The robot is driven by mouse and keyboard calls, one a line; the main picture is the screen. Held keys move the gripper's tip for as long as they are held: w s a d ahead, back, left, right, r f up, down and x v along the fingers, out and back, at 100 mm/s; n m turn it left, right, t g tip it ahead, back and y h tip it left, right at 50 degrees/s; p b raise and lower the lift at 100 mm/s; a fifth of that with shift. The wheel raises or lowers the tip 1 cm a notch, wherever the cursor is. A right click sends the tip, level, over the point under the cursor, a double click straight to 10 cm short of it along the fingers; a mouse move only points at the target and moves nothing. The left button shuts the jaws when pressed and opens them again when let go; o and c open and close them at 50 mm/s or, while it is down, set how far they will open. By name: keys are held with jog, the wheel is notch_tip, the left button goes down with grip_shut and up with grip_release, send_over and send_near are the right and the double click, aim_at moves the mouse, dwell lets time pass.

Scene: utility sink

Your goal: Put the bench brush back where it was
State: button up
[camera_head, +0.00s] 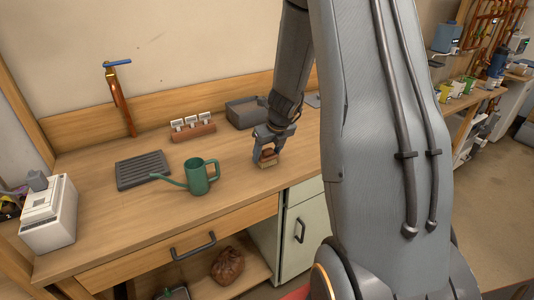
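The bench brush (266,160) shows as a small brown block with a paler lower part, on or just above the wooden worktop right of centre. My gripper (268,150) points down over it from above. Its fingers sit at the sides of the brush and appear shut on it. The fingers and palm hide part of the brush. I cannot tell whether the brush touches the worktop.
A green watering can (199,177) stands left of my gripper. A dark ribbed tray (143,170), a reddish rack with white-topped items (192,128), a grey bin (246,112), a copper tap pipe (122,98) and a white machine (49,215) surround it. The front-middle worktop is clear.

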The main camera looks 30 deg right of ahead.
jog(key=shift+o, duration=1.2)
jog(key=shift+r, duration=0.15)
jog(key=shift+s+r, duration=0.1)
jog(key=shift+r, duration=0.2)
jog(key=p+v, duration=0.2)
jog(key=v, duration=0.9)
jog(key=s+a+n+g, duration=0.1)
jog(key=s+a+n, duration=0.7)
jog(key=n, duration=0.9)
jog(key=s+a+n+g, duration=0.2)
jog(key=s+a+n, duration=0.7)
jog(key=n, duration=0.9)
jog(key=shift+s+a+f+n, duration=0.2)
jog(key=shift+s+f+n, duration=0.1)
jog(key=shift+s, duration=0.4)
